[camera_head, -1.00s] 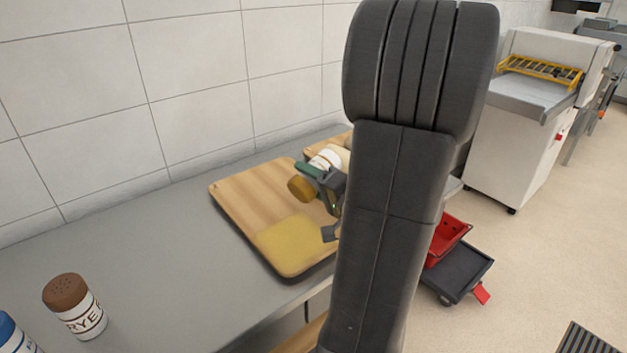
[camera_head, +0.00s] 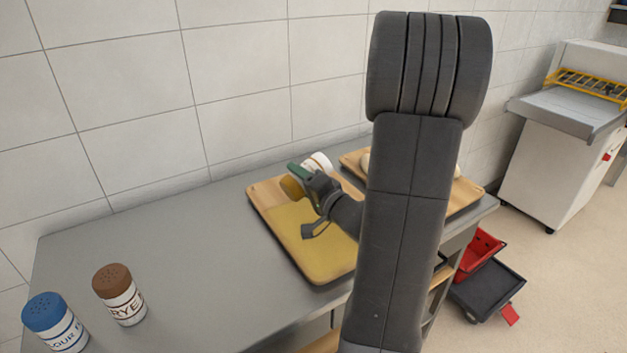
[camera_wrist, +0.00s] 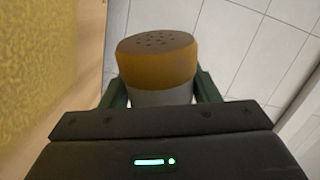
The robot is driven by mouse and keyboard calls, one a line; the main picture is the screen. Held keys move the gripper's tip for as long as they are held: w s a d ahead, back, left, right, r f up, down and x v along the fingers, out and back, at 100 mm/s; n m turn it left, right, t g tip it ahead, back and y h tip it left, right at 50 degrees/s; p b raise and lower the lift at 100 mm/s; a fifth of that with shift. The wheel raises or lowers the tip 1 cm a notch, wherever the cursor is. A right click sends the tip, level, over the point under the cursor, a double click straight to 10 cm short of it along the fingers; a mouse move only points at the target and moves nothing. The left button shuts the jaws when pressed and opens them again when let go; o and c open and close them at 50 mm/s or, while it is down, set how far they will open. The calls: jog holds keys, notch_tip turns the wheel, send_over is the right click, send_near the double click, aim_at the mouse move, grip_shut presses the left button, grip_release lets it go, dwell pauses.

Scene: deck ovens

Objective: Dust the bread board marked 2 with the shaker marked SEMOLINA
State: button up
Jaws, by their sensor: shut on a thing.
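My gripper (camera_head: 305,182) is shut on a white shaker (camera_head: 318,161) with a mustard-yellow perforated cap (camera_head: 291,186). The shaker is tilted on its side over a wooden bread board (camera_head: 268,198), cap toward the left. In the wrist view the shaker (camera_wrist: 158,70) sits between the green fingers, its holed top showing. Its label cannot be read. A yellow layer covers much of the board, leaving bare wood at the far left end. The board's number is not visible. My arm hides the board's right side.
A second wooden board (camera_head: 352,163) with pale dough lies behind, partly hidden by my arm. A RYE shaker (camera_head: 119,296) with brown cap and a blue-capped flour shaker (camera_head: 55,324) stand at the front left. The grey counter (camera_head: 190,240) between is clear. A red crate (camera_head: 484,250) sits on a floor trolley.

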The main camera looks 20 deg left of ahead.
jog(key=shift+w+a+r, duration=0.15)
jog(key=shift+a, duration=0.25)
jog(key=w+d+p, duration=0.2)
jog(key=w+p, duration=0.1)
jog(key=shift+d, duration=0.15)
jog(key=w+d, duration=0.1)
jog(key=w+d+p, duration=0.1)
jog(key=w, duration=0.1)
jog(key=shift+w+d+f+p, duration=0.2)
jog(key=shift+d+f+p, duration=0.05)
jog(key=shift+d+p, duration=0.15)
jog(key=w+d+b+v, duration=0.15)
jog(key=b+v, duration=0.35)
jog(key=v, duration=0.9)
jog(key=w+d+b, duration=0.1)
jog(key=w+d, duration=0.3)
jog(key=w, duration=0.3)
jog(key=s+a+r+m+p, duration=0.1)
jog(key=r+m+p, duration=0.3)
jog(key=m+p, duration=0.6)
jog(key=s+a+r+m+p, duration=0.1)
jog(key=r+m+p, duration=0.3)
jog(key=m+p, duration=0.6)
jog(key=shift+s+a+r+m, duration=0.25)
jog(key=shift+s+m, duration=0.3)
jog(key=shift+m, duration=0.35)
